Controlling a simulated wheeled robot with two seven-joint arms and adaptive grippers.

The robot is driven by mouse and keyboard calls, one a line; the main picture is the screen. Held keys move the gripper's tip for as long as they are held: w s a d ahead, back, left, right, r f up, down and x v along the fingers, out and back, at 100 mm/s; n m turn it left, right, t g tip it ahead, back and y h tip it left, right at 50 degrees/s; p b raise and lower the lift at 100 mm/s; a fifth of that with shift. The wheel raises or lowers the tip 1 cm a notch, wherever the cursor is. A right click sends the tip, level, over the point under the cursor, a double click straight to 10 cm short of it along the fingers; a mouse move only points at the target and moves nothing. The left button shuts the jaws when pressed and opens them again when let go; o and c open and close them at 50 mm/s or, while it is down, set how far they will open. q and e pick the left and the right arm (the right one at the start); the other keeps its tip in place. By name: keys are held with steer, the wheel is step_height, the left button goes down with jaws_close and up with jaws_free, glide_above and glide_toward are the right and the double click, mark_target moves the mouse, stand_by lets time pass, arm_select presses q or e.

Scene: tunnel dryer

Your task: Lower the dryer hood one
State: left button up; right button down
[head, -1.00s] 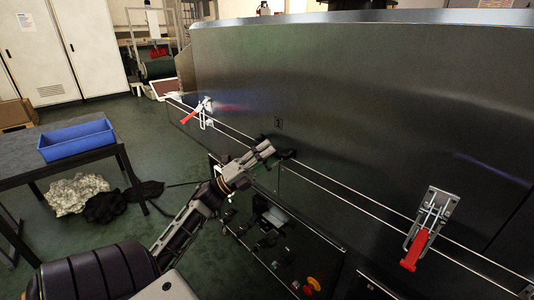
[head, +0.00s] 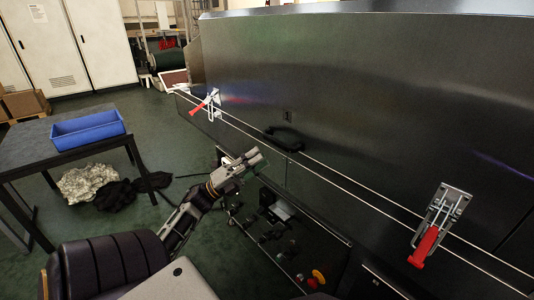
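The dryer hood (head: 350,95) is a large dark metal panel marked "1", filling the upper right of the head view. A black handle (head: 284,138) sits at its lower edge, left of the middle. A red-handled latch (head: 205,103) is at the left, and a second red-handled latch (head: 436,228) is at the right. Both latches lie across the two bright lines along the hood's lower edge. My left gripper (head: 256,160) is below and left of the handle, apart from it in the picture and apparently empty. Its finger opening is unclear. My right gripper is out of view.
A control panel with an orange-red knob (head: 318,277) is on the machine's front below the hood. A dark table (head: 30,158) with a blue tray (head: 88,130) stands at the left. Light and dark cloth (head: 88,183) lies on the floor beneath.

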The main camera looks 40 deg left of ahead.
arm_select(q)
steer(key=v, duration=0.5)
steer(key=shift+s, duration=0.1)
stand_by(0.7)
